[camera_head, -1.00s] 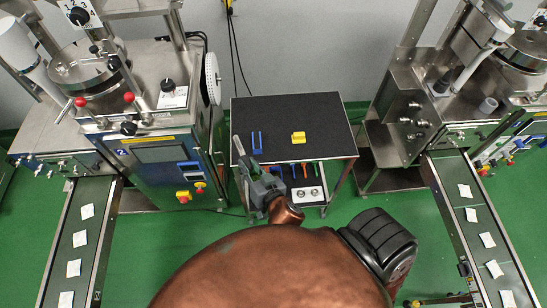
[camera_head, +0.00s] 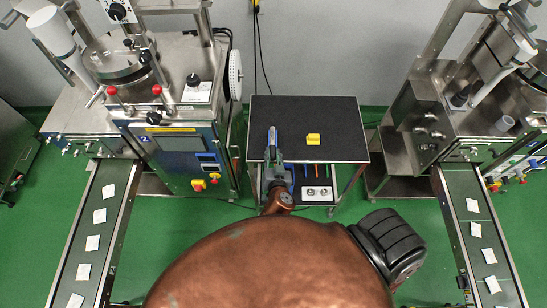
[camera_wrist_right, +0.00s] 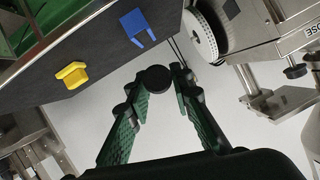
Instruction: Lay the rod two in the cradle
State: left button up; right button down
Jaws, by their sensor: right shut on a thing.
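A dark rod (camera_wrist_right: 155,78) shows nearly end-on as a black disc between the fingertips of my right gripper (camera_wrist_right: 155,88) in the right wrist view. That gripper is shut on it. In the head view the right gripper (camera_head: 272,157) is at the front left of the black-topped table, in line with a blue two-pronged piece (camera_wrist_right: 137,27) and partly covering it. A yellow notched block (camera_head: 313,140) lies to the right; it also shows in the right wrist view (camera_wrist_right: 72,75). I cannot tell for certain which is the cradle. My left gripper is not in view.
The black tabletop (camera_head: 335,115) is clear around the yellow block. A lower shelf holds small tools and a white panel (camera_head: 317,193). Packing machines stand left (camera_head: 180,150) and right (camera_head: 425,125), with teabag conveyors (camera_head: 100,235) and (camera_head: 475,235) running forward.

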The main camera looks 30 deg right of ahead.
jog(key=w+d+f+b, duration=0.1)
jog(key=w, duration=0.1)
jog(key=w+d+f, duration=0.1)
jog(key=w+f, duration=0.1)
jog(key=shift+d+f+b, duration=0.2)
jog(key=shift+f+b, duration=0.05)
jog(key=shift+b, duration=0.15)
jog(key=shift+d+f+b, duration=0.1)
jog(key=shift+f+b, duration=0.7)
jog(key=shift+f, duration=0.15)
jog(key=shift+f+b, duration=0.85)
jog(key=shift+b, duration=0.15)
jog(key=c, duration=1.6)
grip_release()
jog(key=shift+f, duration=0.1)
jog(key=o, duration=0.6)
